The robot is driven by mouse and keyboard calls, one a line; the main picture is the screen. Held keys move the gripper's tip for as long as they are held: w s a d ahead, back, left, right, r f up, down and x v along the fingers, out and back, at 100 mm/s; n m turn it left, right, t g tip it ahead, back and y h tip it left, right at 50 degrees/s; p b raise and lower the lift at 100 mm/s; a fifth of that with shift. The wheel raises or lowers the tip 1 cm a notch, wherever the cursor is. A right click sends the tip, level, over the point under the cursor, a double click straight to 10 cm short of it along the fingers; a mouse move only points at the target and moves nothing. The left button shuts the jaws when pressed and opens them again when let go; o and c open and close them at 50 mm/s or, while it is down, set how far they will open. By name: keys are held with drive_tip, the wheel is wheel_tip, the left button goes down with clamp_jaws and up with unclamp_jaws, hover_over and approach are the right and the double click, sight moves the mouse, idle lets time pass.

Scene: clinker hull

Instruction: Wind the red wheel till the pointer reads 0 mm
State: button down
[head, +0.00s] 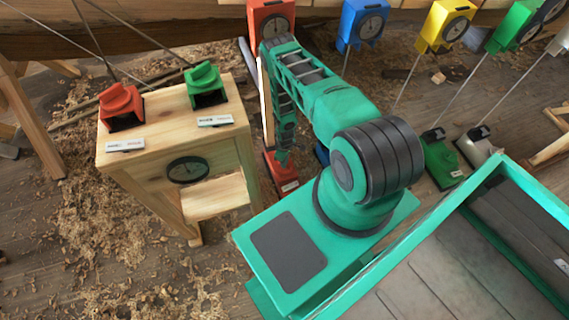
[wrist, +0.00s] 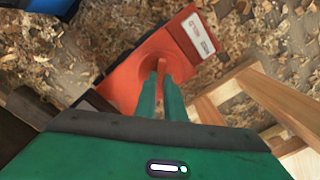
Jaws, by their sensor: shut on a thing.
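The red wheel (wrist: 150,80) sits on a red base with a white label (wrist: 202,35), down on the floor in the wrist view. My gripper (wrist: 161,75) points down at it, with both green fingers shut on the wheel's raised red grip. In the head view my gripper (head: 283,158) is low above the red base (head: 286,183), and my arm hides most of the wheel. The red gauge (head: 258,12) stands above, under the hull's edge. Its dial is partly hidden by my arm and its pointer is too small to read.
A wooden stand (head: 150,150) with a red knob (head: 120,100), a green knob (head: 205,80) and a dial (head: 188,170) is left of my arm. Blue (head: 350,22), yellow (head: 436,25) and green (head: 510,28) gauges line the hull to the right. Shavings litter the floor.

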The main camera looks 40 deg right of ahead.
drive_tip(key=shift+w, duration=0.1)
idle(0.4)
drive_tip(key=c, duration=1.8)
unclamp_jaws()
drive_tip(key=shift+c, duration=0.2)
drive_tip(key=shift+r, duration=0.15)
wheel_tip(320, 180, up, 10)
drive_tip(key=shift+r, duration=0.25)
